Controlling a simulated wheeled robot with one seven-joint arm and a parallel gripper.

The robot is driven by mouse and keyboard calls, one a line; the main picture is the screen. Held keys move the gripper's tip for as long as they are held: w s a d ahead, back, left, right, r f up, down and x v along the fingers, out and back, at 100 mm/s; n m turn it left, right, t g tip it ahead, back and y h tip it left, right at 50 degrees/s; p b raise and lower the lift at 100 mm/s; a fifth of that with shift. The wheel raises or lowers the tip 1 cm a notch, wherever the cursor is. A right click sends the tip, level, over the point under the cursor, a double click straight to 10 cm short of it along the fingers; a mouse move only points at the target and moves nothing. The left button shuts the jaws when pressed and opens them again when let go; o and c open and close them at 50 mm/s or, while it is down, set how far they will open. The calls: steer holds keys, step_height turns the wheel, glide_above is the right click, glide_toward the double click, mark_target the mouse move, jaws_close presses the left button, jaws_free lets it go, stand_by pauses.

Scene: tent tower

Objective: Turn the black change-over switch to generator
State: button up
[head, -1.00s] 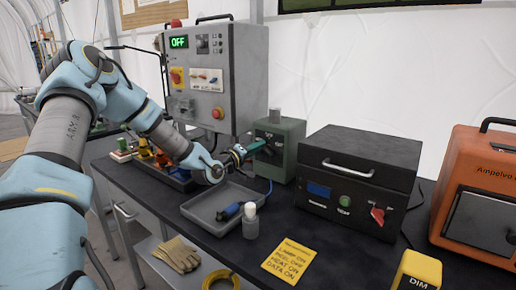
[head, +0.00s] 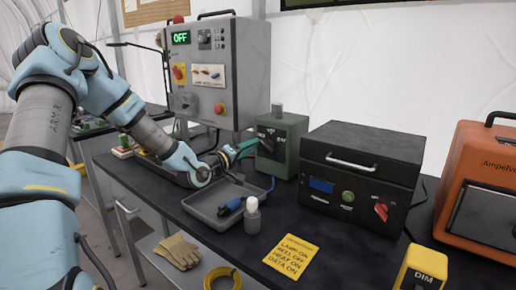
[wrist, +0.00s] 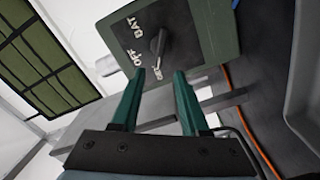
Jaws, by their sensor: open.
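The black change-over switch (wrist: 158,48) is a knob on the dark face of a green box (head: 296,148) on the bench. In the head view my gripper (head: 250,146) is at the left of the box's switch face.
A grey cabinet (head: 240,75) with an OFF display stands behind. A grey tray (head: 208,211) with a blue-handled thing lies below my gripper. A white-capped bottle (head: 252,218) and black box (head: 375,150) are near. A yellow note lies on the bench front.

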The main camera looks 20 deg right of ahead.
steer(key=v, duration=0.5)
steer(key=shift+s+a+b, duration=0.1)
steer(key=shift+a+b, duration=0.05)
steer(key=shift+b, duration=0.25)
